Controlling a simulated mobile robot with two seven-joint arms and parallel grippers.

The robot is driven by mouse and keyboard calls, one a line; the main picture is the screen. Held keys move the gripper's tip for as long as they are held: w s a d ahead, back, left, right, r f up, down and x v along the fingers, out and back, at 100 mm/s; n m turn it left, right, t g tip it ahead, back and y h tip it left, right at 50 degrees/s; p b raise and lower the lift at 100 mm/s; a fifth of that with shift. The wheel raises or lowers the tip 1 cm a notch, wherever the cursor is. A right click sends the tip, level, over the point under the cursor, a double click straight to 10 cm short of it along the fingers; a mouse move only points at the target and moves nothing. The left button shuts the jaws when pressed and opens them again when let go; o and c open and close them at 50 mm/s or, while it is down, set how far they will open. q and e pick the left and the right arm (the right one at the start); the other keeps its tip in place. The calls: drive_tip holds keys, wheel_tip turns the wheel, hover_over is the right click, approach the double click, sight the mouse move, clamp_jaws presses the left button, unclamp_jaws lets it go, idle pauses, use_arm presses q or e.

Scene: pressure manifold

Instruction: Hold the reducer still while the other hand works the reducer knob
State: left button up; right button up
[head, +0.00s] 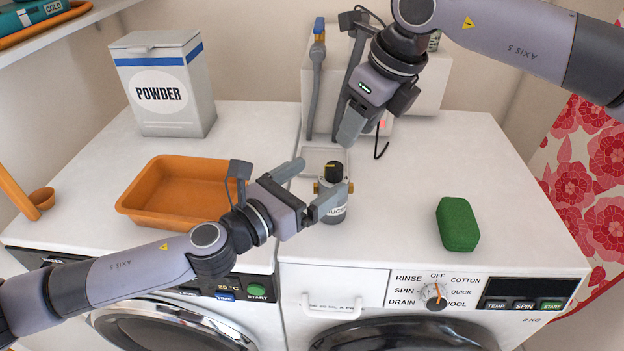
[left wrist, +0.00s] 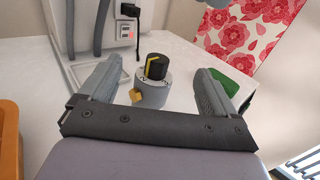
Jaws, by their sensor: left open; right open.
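The reducer (head: 334,208) is a grey cylinder with brass side fittings, standing upright on the right-hand washing machine's top. Its black knob (head: 334,171) has a yellow pointer line and sits on top. My left gripper (head: 313,190) is open beside the reducer, coming from the left. In the left wrist view the reducer (left wrist: 151,94) and its knob (left wrist: 156,66) show between and beyond the two open fingers; I see no contact. My right gripper (head: 352,128) is above and behind the reducer, apart from the knob. Its fingers overlap in the view.
A green sponge (head: 457,224) lies to the right of the reducer. An orange tray (head: 128,203) and a powder box (head: 165,85) stand on the left machine. A grey hose (head: 315,90) and a white box (head: 432,88) are behind. The top around the sponge is clear.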

use_arm(q)
drive_tip(key=shift+w+f, duration=0.1)
drive_tip(key=shift+f, duration=0.2)
wheel_tip(320, 180, down, 6)
drive_tip(key=shift+r, duration=0.15)
drive_tip(key=shift+f, duration=0.9)
drive_tip(key=shift+x, duration=3.75)
drive_tip(key=shift+r, duration=0.15)
